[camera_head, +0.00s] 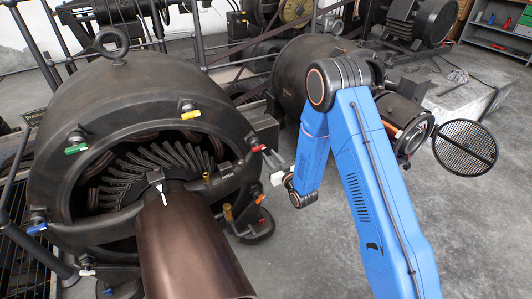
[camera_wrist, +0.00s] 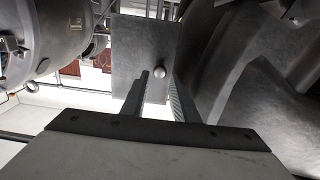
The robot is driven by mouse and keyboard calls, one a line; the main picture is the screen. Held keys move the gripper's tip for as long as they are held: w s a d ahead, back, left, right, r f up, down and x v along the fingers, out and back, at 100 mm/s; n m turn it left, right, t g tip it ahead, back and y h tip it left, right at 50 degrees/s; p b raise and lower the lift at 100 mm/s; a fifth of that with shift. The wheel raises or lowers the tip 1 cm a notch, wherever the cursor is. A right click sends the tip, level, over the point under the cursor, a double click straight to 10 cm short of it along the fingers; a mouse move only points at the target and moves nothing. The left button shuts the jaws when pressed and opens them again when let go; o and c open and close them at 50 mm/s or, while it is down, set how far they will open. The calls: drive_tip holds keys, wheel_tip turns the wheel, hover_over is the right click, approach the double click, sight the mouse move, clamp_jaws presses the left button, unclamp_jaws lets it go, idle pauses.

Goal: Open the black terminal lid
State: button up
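In the wrist view a flat, square dark-grey plate with a small round knob (camera_wrist: 159,71) fills the upper middle; it looks like the terminal lid (camera_wrist: 135,45). It appears closed, though I cannot tell for sure. My gripper (camera_wrist: 161,88) is open, its two fingers apart and pointing at the plate, with the knob seen between their tips. I cannot tell whether the fingers reach around the knob. In the head view my gripper (camera_head: 267,156) is at the right side of the large dark dynamo (camera_head: 120,105).
The dynamo carries coloured handles: yellow (camera_head: 190,114), green (camera_head: 76,149), blue (camera_head: 37,228) and a red one near my gripper. A brown shaft (camera_head: 190,250) juts forward. A second machine (camera_head: 305,70) and a round mesh disc (camera_head: 465,147) stand right. Concrete floor (camera_head: 310,245) is clear.

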sight(266, 142)
drive_tip(key=shift+x, duration=1.85)
clamp_jaws()
drive_tip(key=shift+d, duration=0.15)
